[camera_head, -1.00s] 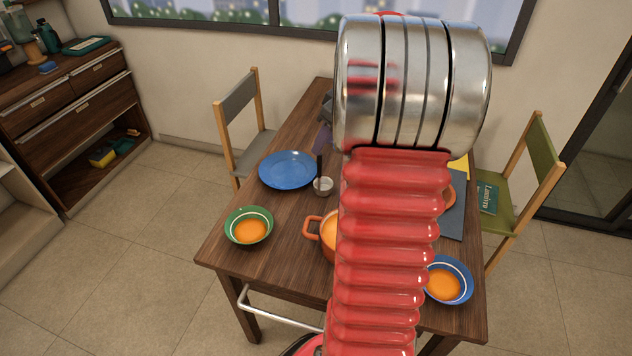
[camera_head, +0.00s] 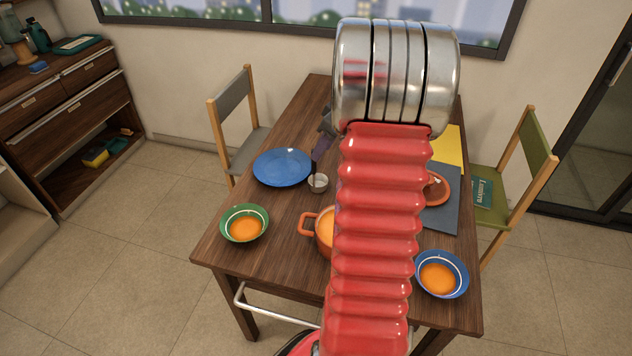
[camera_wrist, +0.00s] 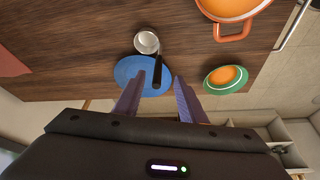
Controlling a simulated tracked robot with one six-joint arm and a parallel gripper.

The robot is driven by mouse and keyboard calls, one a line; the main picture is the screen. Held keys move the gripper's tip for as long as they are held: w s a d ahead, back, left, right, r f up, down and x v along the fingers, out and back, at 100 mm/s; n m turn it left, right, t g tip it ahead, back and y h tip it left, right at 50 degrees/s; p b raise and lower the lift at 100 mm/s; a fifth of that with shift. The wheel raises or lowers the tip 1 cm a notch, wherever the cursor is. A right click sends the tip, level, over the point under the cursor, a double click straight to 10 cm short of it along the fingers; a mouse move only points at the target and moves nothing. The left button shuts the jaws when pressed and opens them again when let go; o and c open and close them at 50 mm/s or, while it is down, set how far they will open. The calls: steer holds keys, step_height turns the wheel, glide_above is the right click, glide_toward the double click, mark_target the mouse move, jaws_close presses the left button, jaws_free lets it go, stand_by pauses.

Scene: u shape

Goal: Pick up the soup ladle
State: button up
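The soup ladle (camera_head: 319,183) has a small pale metal bowl and a dark handle. It is beside the blue plate (camera_head: 283,167) on the table. In the wrist view the ladle (camera_wrist: 146,42) has its bowl past my fingertips, and its dark handle runs over the plate's edge toward the gap between my fingers. My gripper (camera_wrist: 159,76) is open, with two purple fingers apart and nothing seen held. In the head view my gripper (camera_head: 322,148) is partly hidden behind my arm, with a finger close to the handle. I cannot tell whether they touch.
An orange pot (camera_head: 325,236) stands in front of the ladle, partly behind my red arm. A green bowl (camera_head: 245,224) and a blue bowl (camera_head: 442,274) hold orange soup. Chairs flank the wooden table (camera_head: 265,264). The table's front left is mostly clear.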

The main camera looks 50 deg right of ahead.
mark_target(314, 170)
steer(key=shift+x, duration=1.9)
steer(key=shift+x, duration=2.6)
steer(key=shift+d, duration=0.15)
steer(key=shift+c, duration=0.2)
jaws_close()
